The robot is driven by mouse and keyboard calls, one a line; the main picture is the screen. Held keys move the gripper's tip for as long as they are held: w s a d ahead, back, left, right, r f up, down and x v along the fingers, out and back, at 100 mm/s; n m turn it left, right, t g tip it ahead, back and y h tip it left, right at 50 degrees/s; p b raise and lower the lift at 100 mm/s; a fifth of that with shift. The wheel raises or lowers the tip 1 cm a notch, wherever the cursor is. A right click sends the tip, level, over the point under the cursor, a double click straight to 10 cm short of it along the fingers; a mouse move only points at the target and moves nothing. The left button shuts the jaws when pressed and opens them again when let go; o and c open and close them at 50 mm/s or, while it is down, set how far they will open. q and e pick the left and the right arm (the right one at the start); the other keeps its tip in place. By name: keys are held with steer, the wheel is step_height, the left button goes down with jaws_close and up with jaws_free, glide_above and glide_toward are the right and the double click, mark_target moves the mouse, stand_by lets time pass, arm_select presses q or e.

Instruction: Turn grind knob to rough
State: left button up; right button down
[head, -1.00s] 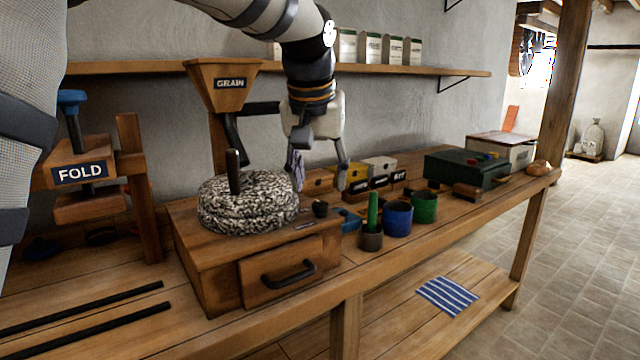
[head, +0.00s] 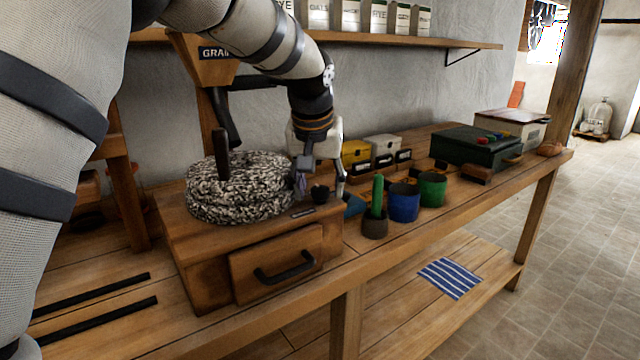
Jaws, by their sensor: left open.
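The grind knob (head: 319,193) is a small dark knob on the top of the wooden mill box (head: 200,270), at its right front, beside a small scale plate (head: 303,211). The speckled millstone (head: 240,190) with its upright dark handle (head: 221,150) sits to the knob's left. My left gripper (head: 321,188) is open and points down, with its fingers around or just behind the knob; I cannot tell whether they touch it. The knob's exact setting is too small to read. My right gripper is not in view.
A grain hopper (head: 203,62) stands behind the millstone. To the right are a dark cup with a green rod (head: 375,225), a blue cup (head: 404,203) and a green cup (head: 432,190). A drawer with a black handle (head: 285,272) is in the box front.

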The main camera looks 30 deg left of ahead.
arm_select(q)
steer(key=c, duration=1.2)
steer(key=shift+o, duration=0.2)
